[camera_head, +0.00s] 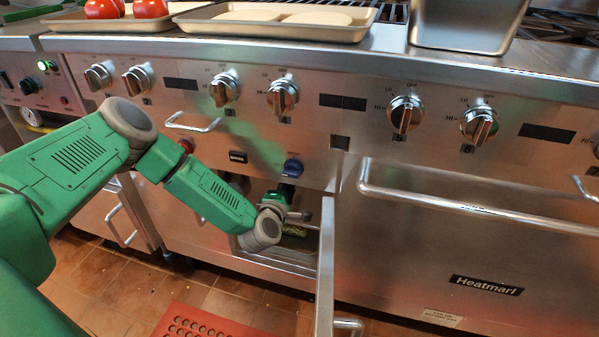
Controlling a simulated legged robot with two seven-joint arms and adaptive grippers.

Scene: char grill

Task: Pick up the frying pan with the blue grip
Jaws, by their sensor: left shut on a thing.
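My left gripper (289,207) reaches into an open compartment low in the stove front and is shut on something. The wrist and the compartment's edges hide most of the fingers and what they hold. A small blue piece (293,168) shows just above the gripper, against the front panel. I cannot tell whether it is a pan's grip or a stove knob. No pan body can be made out. My right gripper is not in view.
An open door (325,270) stands out beside the gripper on its right. A long oven handle (470,208) juts out farther right. Trays (190,28) with tomatoes and flat pale rounds sit above. A red perforated mat (205,322) lies on the tiled floor.

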